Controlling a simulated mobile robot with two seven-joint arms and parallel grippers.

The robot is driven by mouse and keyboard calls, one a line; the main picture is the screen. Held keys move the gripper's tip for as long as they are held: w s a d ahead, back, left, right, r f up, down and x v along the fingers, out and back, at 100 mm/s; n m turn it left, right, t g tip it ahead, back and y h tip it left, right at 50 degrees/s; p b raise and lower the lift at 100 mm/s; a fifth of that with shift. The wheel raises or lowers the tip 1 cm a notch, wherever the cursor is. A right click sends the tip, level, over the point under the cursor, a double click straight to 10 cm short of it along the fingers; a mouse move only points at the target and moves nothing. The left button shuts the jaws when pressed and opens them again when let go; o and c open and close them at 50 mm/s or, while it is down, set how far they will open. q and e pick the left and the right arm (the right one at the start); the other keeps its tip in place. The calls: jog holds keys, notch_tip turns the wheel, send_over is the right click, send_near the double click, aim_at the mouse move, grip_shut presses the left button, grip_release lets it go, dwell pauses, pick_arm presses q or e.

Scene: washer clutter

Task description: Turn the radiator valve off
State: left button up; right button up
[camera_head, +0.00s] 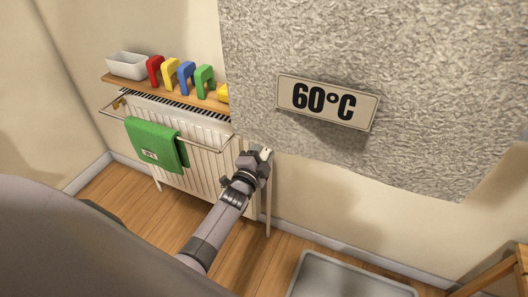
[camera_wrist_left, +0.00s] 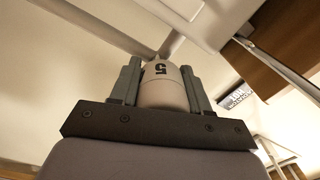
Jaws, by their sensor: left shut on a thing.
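The radiator valve (camera_wrist_left: 165,91) is a pale, rounded knob with a dark 5 on its face in the left wrist view. In the head view a small white part of the valve (camera_head: 266,153) shows at the right end of the radiator (camera_head: 205,130). My left gripper (camera_head: 256,163) is there, its fingers partly hidden by the wrist. In the left wrist view my left gripper (camera_wrist_left: 162,80) has one finger on each side of the knob and is shut on it. My right gripper is not in view.
A green towel (camera_head: 153,143) hangs on the radiator's rail. A shelf (camera_head: 130,82) above carries a white tray (camera_head: 127,66) and several coloured pieces. A large grey rough slab with a 60°C plate (camera_head: 328,102) fills the upper right. A grey tray (camera_head: 345,278) lies on the floor.

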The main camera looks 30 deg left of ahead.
pick_arm(q)
jog(key=shift+f+m, duration=0.1)
jog(key=shift+m, duration=0.5)
jog(key=shift+m+b, duration=0.35)
jog(key=shift+m, duration=0.15)
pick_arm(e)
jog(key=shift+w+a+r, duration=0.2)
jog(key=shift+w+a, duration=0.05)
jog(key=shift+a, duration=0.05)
pick_arm(q)
jog(key=shift+m, duration=0.3)
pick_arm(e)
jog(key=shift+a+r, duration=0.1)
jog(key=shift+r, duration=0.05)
pick_arm(q)
jog(key=o, duration=0.8)
jog(key=shift+s, duration=0.2)
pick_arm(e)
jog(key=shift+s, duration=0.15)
